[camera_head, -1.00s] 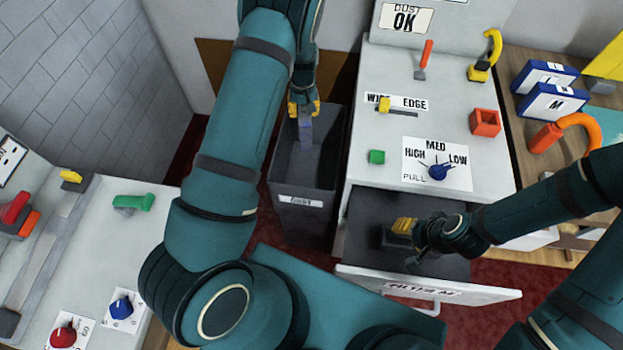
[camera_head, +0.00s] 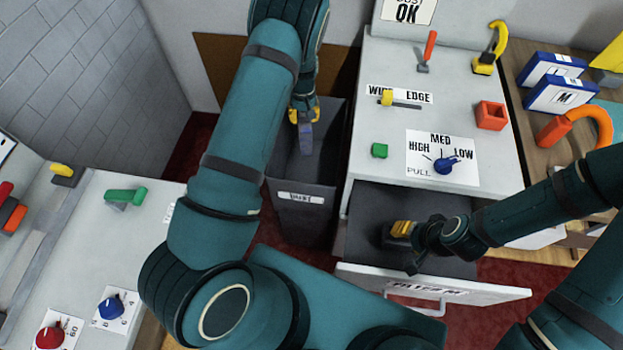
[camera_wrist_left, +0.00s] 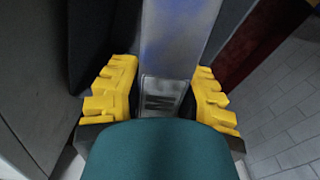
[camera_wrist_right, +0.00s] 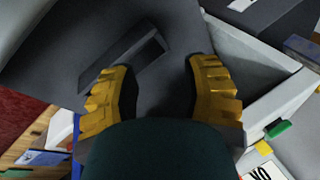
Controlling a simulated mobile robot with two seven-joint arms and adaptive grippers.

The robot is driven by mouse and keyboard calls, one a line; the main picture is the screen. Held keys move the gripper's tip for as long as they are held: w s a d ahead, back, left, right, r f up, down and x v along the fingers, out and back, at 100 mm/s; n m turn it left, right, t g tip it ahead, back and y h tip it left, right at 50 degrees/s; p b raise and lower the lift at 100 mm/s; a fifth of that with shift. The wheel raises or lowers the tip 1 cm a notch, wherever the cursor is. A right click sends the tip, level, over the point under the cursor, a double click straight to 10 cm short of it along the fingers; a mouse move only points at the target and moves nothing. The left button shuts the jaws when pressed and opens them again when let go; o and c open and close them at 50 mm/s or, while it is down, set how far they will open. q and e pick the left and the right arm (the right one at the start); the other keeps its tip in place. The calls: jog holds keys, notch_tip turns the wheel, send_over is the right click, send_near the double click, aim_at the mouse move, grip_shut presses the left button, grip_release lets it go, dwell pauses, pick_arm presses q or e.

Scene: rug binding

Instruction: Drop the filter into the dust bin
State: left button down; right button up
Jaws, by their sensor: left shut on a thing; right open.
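The filter (camera_head: 306,138) is a grey-blue slab hanging below my left gripper (camera_head: 304,114). In the left wrist view, the filter (camera_wrist_left: 175,35) sits between the yellow fingers (camera_wrist_left: 168,92) and has an "M" label near them. The dust bin (camera_head: 292,184) is a dark grey, open-topped bin with a label on its front. The filter appears over or within the bin's mouth; its exact depth is unclear. My right gripper (camera_head: 402,229) is open inside the pulled-out drawer (camera_head: 365,215). In the right wrist view, its fingers (camera_wrist_right: 160,90) are apart near a dark bar-like holder (camera_wrist_right: 125,62).
A white bench (camera_head: 95,235) with red and blue knobs is at left. Blue boxes (camera_head: 560,95) stand at far right.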

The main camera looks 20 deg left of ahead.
pick_arm(q)
jog(key=c, duration=0.6)
grip_release()
notch_tip(320, 180, up, 12)
jog(key=shift+r, duration=0.1)
